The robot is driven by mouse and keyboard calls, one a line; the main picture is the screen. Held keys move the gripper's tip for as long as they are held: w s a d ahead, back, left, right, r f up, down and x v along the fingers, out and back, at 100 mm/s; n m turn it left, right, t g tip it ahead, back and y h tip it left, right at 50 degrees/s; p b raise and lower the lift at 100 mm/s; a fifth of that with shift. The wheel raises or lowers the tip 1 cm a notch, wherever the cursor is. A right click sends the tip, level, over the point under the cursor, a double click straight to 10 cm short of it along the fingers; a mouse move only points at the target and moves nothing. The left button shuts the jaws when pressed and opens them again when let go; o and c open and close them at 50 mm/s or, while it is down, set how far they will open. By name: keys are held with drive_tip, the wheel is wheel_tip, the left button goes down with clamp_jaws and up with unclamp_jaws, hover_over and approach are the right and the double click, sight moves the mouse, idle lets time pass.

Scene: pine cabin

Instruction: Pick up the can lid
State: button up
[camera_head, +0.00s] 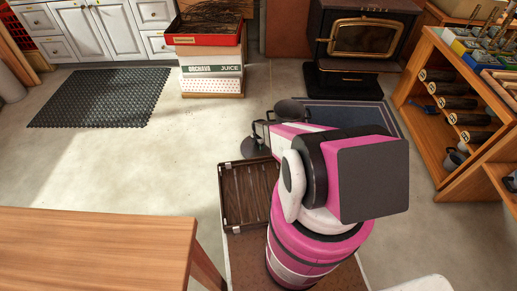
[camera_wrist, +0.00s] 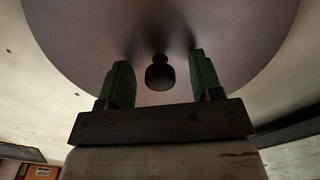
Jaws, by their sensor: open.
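The can lid (camera_wrist: 235,45) is a large, smooth, grey-mauve disc that fills the upper part of the wrist view. A short dark knob (camera_wrist: 160,73) stands out from its middle. My gripper (camera_wrist: 161,62) is open, with one green finger on each side of the knob. Gaps show between the fingers and the knob, and the fingertips are close to the disc's face. In the head view my pink arm reaches away over the floor and hides most of this spot. Dark rounded shapes show at its far end; I cannot tell which of them is the lid.
A dark slatted crate (camera_head: 245,195) lies by my arm. A wooden table (camera_head: 95,250) fills the near left. Stacked boxes (camera_head: 211,72), a black stove (camera_head: 357,45) and a wooden shelf (camera_head: 455,110) stand farther off. The floor around a black mat (camera_head: 100,97) is clear.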

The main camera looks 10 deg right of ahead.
drive_tip(key=shift+c, duration=0.3)
clamp_jaws()
drive_tip(key=shift+r, duration=0.1)
